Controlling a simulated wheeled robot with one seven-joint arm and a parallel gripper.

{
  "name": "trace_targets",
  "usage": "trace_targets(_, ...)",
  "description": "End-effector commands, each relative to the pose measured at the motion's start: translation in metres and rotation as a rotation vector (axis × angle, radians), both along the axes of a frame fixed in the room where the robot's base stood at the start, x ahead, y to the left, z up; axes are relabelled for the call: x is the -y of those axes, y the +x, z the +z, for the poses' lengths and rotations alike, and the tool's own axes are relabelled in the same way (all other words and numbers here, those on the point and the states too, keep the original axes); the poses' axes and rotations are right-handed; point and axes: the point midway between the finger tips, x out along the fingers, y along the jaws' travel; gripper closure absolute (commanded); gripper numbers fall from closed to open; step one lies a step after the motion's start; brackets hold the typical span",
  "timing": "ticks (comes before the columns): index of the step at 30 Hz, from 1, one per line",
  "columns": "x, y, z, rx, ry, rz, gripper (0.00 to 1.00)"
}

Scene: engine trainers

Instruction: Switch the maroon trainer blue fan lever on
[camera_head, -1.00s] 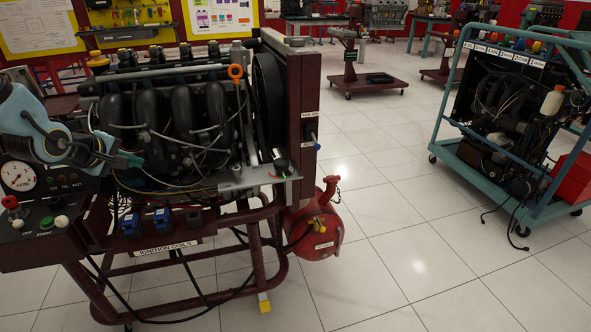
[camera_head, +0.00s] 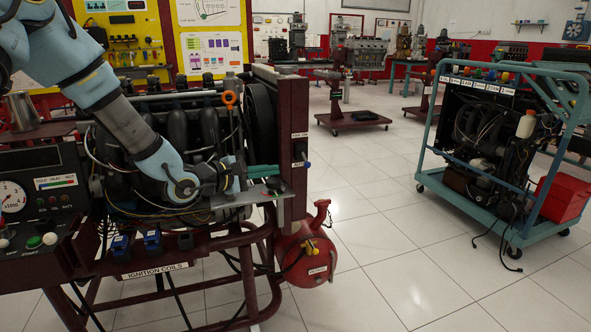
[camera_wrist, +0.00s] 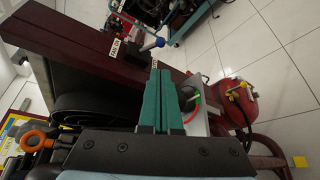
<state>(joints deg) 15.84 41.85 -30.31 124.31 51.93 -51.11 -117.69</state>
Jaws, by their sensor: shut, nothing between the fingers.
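The maroon trainer (camera_head: 293,104) stands at the left in the head view. The blue-tipped fan lever (camera_head: 306,164) sticks out from a black switch box on the trainer's right post, below a "FAN ON" label (camera_head: 299,135). In the wrist view the lever (camera_wrist: 152,45) points right from its box, just beyond my fingertips, with the blue knob in plain sight. My gripper (camera_head: 276,170) is shut and empty, its teal fingers pointing right, left of the post. In the wrist view the shut fingers (camera_wrist: 161,74) appear close below the lever; a gap shows between them.
A red canister (camera_head: 306,258) hangs low at the trainer's right. A teal engine cart (camera_head: 432,180) stands further right, with open tiled floor between.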

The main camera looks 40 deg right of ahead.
Motion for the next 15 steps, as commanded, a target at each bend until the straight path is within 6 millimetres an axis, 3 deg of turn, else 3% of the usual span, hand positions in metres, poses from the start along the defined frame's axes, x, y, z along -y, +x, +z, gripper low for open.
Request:
trace_targets(5, 0.018, 0.0, -0.005, 0.001, 0.0, -0.003, 1.0)
trace_targets(15, 0.076, 0.002, -0.018, 0.001, 0.001, -0.003, 1.0)
